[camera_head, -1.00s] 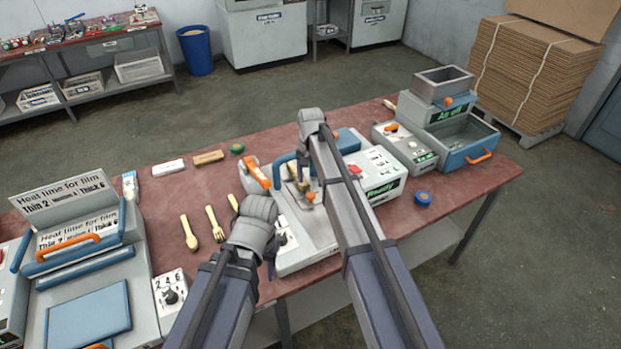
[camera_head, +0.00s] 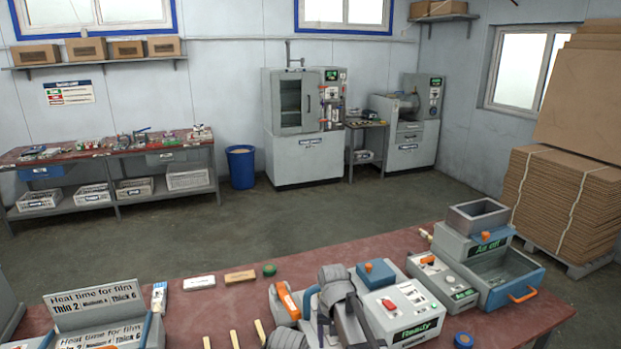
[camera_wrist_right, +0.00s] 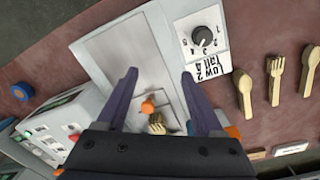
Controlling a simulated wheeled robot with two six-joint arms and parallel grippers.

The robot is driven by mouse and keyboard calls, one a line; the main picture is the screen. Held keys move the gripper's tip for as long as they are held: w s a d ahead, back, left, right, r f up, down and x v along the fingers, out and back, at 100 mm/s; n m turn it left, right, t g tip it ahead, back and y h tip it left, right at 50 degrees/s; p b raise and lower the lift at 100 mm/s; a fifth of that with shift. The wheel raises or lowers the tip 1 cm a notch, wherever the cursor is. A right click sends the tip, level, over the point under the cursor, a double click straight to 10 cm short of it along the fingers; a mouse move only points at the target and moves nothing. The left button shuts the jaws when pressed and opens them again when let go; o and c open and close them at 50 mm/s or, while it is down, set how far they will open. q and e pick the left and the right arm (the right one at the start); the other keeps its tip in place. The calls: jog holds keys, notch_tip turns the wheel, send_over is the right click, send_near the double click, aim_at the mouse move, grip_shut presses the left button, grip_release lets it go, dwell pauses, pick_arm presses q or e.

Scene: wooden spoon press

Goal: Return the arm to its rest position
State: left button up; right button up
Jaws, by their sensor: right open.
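My right gripper (camera_wrist_right: 158,73) is open in the right wrist view, with its two dark fingers spread and nothing between the tips. It is above the grey press, whose bare plate (camera_wrist_right: 110,52) lies beyond the fingers. A small wooden piece with prongs (camera_wrist_right: 157,124) lies in the press beside an orange knob (camera_wrist_right: 147,106).
The film sealer (camera_head: 100,315) stands left, a grey-blue machine with a drawer (camera_head: 492,262) right. A blue round item (camera_head: 463,340) is at the front.

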jog(key=s+a+n, duration=0.1)
jog(key=s+n, duration=0.4)
jog(key=s, duration=1.4)
jog(key=shift+h, duration=0.4)
